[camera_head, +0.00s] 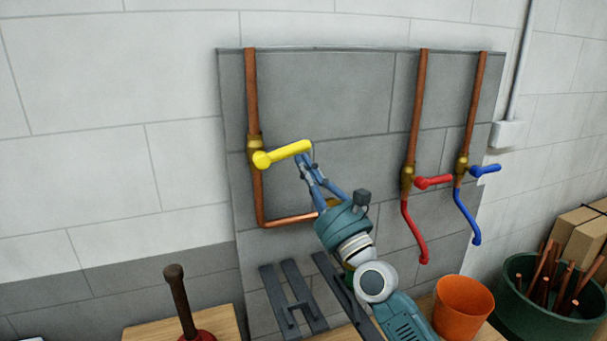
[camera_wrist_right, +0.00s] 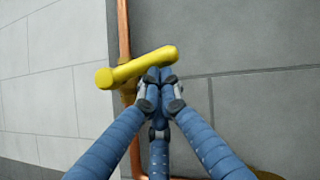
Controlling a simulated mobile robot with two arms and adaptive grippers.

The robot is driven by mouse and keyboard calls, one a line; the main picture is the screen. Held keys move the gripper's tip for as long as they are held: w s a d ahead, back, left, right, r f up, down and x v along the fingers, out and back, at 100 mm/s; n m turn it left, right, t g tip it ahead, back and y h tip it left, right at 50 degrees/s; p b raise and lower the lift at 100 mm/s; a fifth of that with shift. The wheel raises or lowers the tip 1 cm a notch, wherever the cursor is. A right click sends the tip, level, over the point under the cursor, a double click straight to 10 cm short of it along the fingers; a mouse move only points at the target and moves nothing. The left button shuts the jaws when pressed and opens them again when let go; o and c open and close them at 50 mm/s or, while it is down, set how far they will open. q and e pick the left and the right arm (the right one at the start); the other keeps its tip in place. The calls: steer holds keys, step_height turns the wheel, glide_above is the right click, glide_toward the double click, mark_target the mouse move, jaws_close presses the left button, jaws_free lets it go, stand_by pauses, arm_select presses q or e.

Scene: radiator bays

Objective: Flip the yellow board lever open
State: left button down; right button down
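The yellow lever (camera_head: 287,153) sits on a brass valve (camera_head: 254,146) on the left copper pipe of the grey board. It points right, nearly level, its free end slightly raised. My right gripper (camera_head: 303,158) is at that free end, just below it. In the right wrist view, the yellow lever (camera_wrist_right: 138,67) crosses above the fingertips of my right gripper (camera_wrist_right: 160,77). The fingers come together and hold nothing that I can see. The tips look very near or touching the lever's underside; I cannot tell which. My left gripper is not in view.
A red lever (camera_head: 434,181) and a blue lever (camera_head: 485,170) are on pipes to the right. Below stand a plunger (camera_head: 179,300), dark grey brackets (camera_head: 290,300), an orange pot (camera_head: 462,305) and a green tub (camera_head: 540,318) of copper pipes. The board above the yellow lever is clear.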

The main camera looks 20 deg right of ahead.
mark_target(302, 147)
step_height(302, 147, up, 3)
steer(key=n+g+y, duration=0.1)
steer(key=n, duration=0.2)
steer(key=n+g+y, duration=0.1)
steer(key=n+y, duration=0.1)
steer(key=n, duration=0.1)
steer(key=shift+d+r, duration=0.1)
steer(key=shift+d, duration=0.05)
steer(key=a+r+n+g+y+p, duration=0.1)
steer(key=a+r+n+g+p, duration=0.3)
steer(key=n+p, duration=0.5)
steer(key=shift+s+a+r+g+y+p, duration=0.15)
steer(key=shift+a+r+g+y+p, duration=0.25)
steer(key=shift+r+g, duration=0.65)
steer(key=shift+r, duration=0.1)
